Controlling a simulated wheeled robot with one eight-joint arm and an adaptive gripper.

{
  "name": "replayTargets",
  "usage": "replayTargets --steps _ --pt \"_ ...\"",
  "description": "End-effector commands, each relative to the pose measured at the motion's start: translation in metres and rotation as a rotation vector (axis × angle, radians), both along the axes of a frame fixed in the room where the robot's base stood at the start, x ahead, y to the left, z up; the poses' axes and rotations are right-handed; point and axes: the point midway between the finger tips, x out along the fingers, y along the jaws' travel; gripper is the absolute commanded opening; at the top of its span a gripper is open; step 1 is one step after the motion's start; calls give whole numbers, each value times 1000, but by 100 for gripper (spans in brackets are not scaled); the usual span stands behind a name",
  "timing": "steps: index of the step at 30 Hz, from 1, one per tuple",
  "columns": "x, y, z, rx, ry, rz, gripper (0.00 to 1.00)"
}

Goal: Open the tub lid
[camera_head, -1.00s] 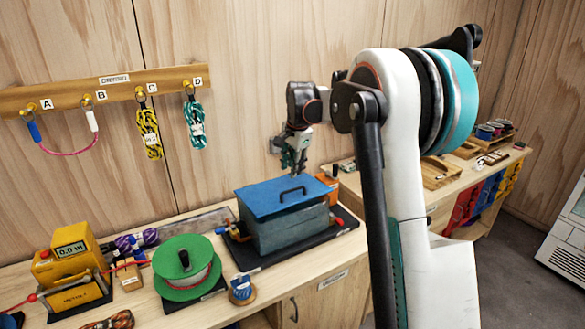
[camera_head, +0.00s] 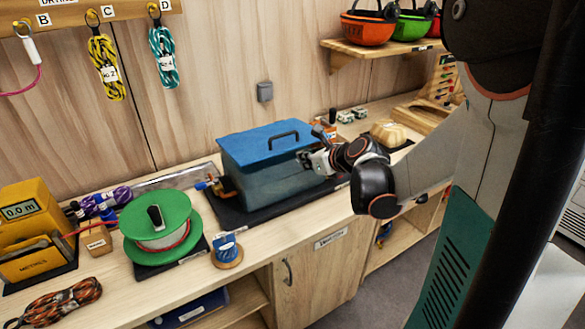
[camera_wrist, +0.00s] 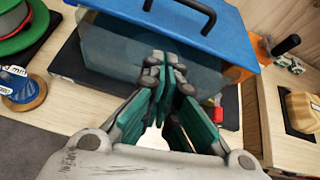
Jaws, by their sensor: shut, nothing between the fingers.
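The tub (camera_head: 270,185) is a translucent grey-blue box on a black mat on the bench. Its blue lid (camera_head: 262,143) lies on top and looks closed, with a black handle (camera_head: 284,136) on it. My gripper (camera_head: 308,160) is at the tub's right front, just below the lid's edge. In the wrist view my gripper (camera_wrist: 163,75) has its fingertips together, in front of the tub wall (camera_wrist: 115,55) and under the front edge of the lid (camera_wrist: 222,25). I cannot tell whether the fingertips touch the lid or the wall.
A green reel (camera_head: 160,228) and a small blue spool (camera_head: 228,250) stand left of the tub. A yellow meter (camera_head: 30,230) is at the far left. A pale lumpy block (camera_head: 392,132) lies to the right. A shelf with helmets (camera_head: 368,28) hangs above.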

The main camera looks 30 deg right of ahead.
Motion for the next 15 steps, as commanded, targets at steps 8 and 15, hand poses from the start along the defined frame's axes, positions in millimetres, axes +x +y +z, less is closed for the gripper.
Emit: replayTargets --steps 8,15 --pt "-10 1 -11 106 -53 -90 0" --pt "26 3 -30 104 -51 -86 0"
